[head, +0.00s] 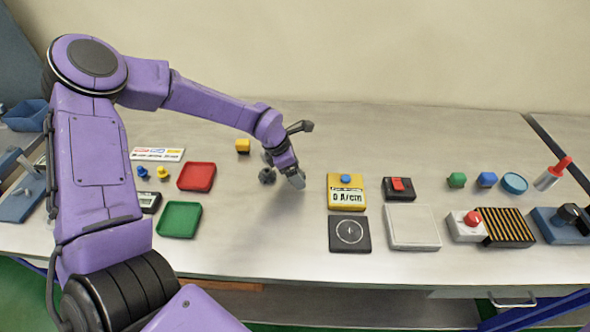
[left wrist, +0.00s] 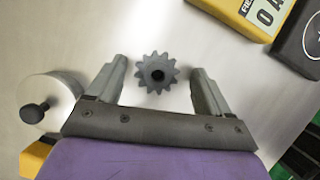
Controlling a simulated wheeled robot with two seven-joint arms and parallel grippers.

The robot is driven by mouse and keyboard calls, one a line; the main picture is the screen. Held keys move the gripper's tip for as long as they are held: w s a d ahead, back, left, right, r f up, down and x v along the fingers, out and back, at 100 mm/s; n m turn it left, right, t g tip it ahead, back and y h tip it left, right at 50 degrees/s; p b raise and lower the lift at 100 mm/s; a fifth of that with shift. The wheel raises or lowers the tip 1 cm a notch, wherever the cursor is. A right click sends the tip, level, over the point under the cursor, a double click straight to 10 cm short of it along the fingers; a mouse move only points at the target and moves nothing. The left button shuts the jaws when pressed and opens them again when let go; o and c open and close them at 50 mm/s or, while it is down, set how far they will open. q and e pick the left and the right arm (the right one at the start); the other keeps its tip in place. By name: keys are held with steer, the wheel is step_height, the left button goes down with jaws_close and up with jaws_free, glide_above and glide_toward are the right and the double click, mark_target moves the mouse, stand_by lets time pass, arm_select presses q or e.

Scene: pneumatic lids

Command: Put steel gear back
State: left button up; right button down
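The steel gear (left wrist: 155,73) is a grey toothed disc with a dark centre, seen in the left wrist view between the two fingers of my left gripper (left wrist: 157,88). The fingers are spread, with a visible gap on both sides of the gear, so the gripper is open and empty. In the head view my left gripper (head: 296,181) is low over the middle of the table, left of the yellow device; I cannot clearly make out the gear there. My right gripper is not in view.
A pale round piece with a dark knob (left wrist: 36,112) stands beside the gripper. A yellow block (head: 243,146), red tray (head: 196,177) and green tray (head: 180,220) are to the left. The yellow display device (head: 347,204) and black square pad (head: 349,248) are to the right.

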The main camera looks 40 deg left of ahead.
arm_select(q)
steer(key=shift+r, duration=0.1)
steer(key=shift+a+r, duration=0.1)
steer(key=shift+r, duration=0.2)
steer(key=p+v, duration=0.2)
steer(key=v, duration=0.9)
steer(key=shift+r, duration=0.15)
steer(key=shift+s, duration=0.1)
